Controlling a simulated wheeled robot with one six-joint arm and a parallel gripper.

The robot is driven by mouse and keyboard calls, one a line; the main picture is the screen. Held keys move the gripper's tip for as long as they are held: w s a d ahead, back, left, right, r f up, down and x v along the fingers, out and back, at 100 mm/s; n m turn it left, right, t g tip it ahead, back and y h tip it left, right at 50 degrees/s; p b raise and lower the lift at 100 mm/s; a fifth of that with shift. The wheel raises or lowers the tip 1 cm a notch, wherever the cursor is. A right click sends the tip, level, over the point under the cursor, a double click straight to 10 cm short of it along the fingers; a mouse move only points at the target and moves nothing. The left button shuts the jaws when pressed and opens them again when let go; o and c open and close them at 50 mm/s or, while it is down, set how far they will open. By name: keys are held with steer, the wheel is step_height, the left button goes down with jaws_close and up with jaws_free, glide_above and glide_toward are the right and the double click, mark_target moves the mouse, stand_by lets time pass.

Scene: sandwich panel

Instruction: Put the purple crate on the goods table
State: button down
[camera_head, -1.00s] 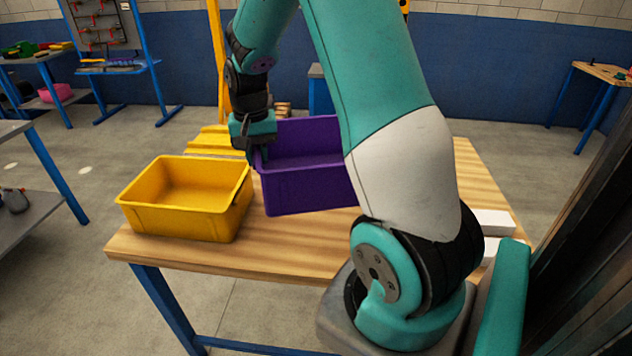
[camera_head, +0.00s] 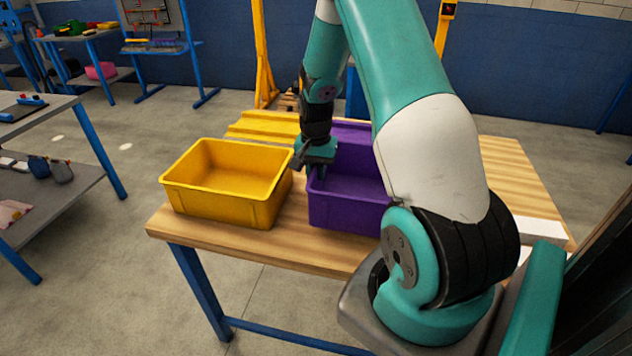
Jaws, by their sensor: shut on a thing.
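The purple crate (camera_head: 345,205) is at the wooden-topped table (camera_head: 285,245), right of the yellow crate. My gripper (camera_head: 315,168) is shut on the crate's left wall near its rim. The crate looks level and low over the table top; I cannot tell whether its base touches the wood. My arm hides its right part.
A yellow crate (camera_head: 225,185) stands close on the left of the table, with a small gap to the purple one. White flat items (camera_head: 540,230) lie at the table's right edge. A grey shelf table (camera_head: 50,120) stands at the left. Bare wood shows behind right.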

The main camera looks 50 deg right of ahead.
steer(key=shift+f, duration=2.2)
steer(key=shift+f, duration=0.1)
steer(key=c, duration=1)
jaws_free()
steer(key=shift+c, duration=0.2)
